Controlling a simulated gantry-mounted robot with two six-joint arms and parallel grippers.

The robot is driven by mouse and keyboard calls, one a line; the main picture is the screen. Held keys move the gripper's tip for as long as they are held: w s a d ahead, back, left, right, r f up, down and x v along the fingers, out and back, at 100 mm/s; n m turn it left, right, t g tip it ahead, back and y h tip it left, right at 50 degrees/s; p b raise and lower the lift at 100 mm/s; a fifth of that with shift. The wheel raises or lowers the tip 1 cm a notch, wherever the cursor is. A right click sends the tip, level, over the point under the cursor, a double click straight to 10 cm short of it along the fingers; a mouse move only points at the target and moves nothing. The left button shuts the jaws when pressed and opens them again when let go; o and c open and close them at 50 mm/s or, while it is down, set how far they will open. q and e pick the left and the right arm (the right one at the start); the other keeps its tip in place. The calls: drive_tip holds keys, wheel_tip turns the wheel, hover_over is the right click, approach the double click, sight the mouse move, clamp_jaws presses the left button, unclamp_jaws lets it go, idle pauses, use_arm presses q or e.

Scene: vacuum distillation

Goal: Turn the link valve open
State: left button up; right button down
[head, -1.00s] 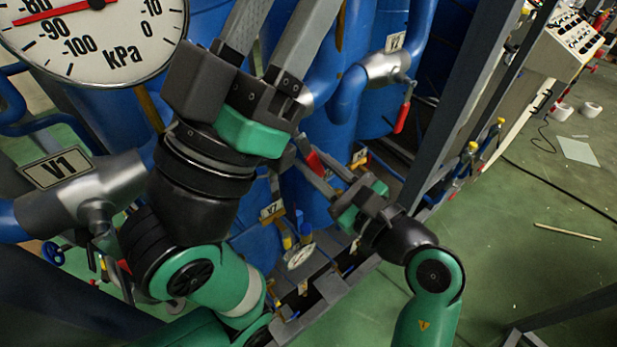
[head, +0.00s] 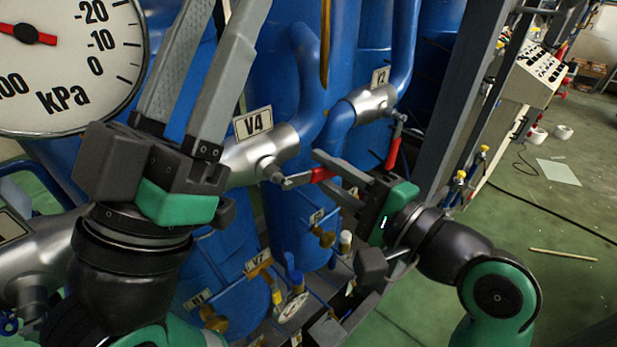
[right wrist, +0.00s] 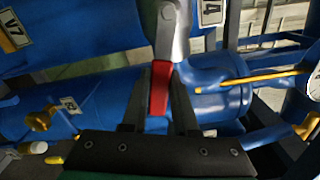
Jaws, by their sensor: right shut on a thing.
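The valve labelled V4 is a silver body (head: 262,155) on a blue pipe, with a red lever handle (head: 322,175) pointing right. My right gripper (head: 328,172) has its fingers on either side of this handle and is shut on it. In the right wrist view the red handle (right wrist: 160,88) lies between the dark fingers, below the silver valve body (right wrist: 170,25). My left gripper (head: 203,70) is at the upper left with its grey fingers apart and nothing seen between them. Its fingertips are cut off by the top edge.
A second silver valve labelled V2 (head: 372,103) has a red handle (head: 392,153) hanging down, close behind my right gripper. A large kPa gauge (head: 65,65) fills the upper left. Blue tanks stand behind.

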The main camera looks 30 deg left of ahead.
use_arm(q)
drive_tip(key=shift+a+y, duration=0.3)
drive_tip(key=shift+a, duration=0.05)
use_arm(e)
drive_tip(key=shift+w+r+n, duration=0.1)
drive_tip(key=shift+r+n, duration=0.7)
drive_tip(key=shift+n, duration=0.3)
drive_tip(key=c, duration=0.7)
unclamp_jaws()
drive_tip(key=v, duration=1.1)
drive_tip(key=shift+d, duration=0.3)
use_arm(q)
drive_tip(key=shift+d, duration=0.1)
